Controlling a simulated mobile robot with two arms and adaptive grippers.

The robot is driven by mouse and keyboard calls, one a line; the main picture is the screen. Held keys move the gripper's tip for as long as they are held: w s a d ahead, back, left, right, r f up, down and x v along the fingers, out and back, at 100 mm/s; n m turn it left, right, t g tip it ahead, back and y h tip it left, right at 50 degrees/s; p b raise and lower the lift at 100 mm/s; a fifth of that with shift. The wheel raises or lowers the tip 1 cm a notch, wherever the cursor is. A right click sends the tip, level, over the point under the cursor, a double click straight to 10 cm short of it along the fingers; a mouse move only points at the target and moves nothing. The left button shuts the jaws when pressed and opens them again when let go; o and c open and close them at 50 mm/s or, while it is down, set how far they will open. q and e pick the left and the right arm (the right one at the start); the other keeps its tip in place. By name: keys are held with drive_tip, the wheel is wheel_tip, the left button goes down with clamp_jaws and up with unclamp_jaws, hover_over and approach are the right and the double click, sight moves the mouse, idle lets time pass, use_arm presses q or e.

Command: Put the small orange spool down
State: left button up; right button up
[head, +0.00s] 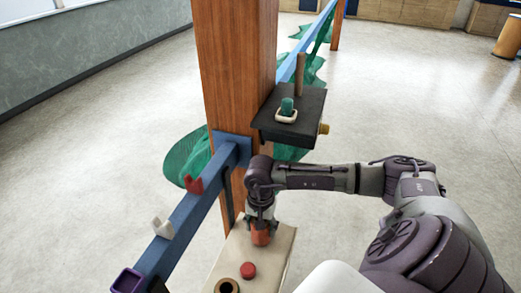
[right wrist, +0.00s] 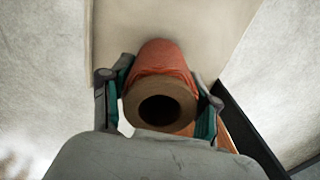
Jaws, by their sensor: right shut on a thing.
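The small orange spool (head: 261,236) is in my right gripper (head: 262,222), over the pale board (head: 222,262) beside the wooden post. In the right wrist view the orange spool (right wrist: 160,72) shows its tan end ring and dark hole, with a finger of the right gripper (right wrist: 162,104) on each side. The pale board (right wrist: 215,40) lies beyond it. I cannot tell whether the spool's base touches the board. My left gripper is not in view.
A red round piece (head: 248,270) and a brown ring with a dark hole (head: 226,287) are on the board's near part. The wooden post (head: 233,80), a blue rail (head: 185,222) with holders, and a black shelf (head: 292,112) with a green spool stand close by.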

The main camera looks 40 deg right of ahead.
drive_tip(key=shift+f, duration=0.1)
drive_tip(key=shift+f, duration=0.1)
drive_tip(key=o, duration=1.2)
drive_tip(key=shift+o, duration=0.2)
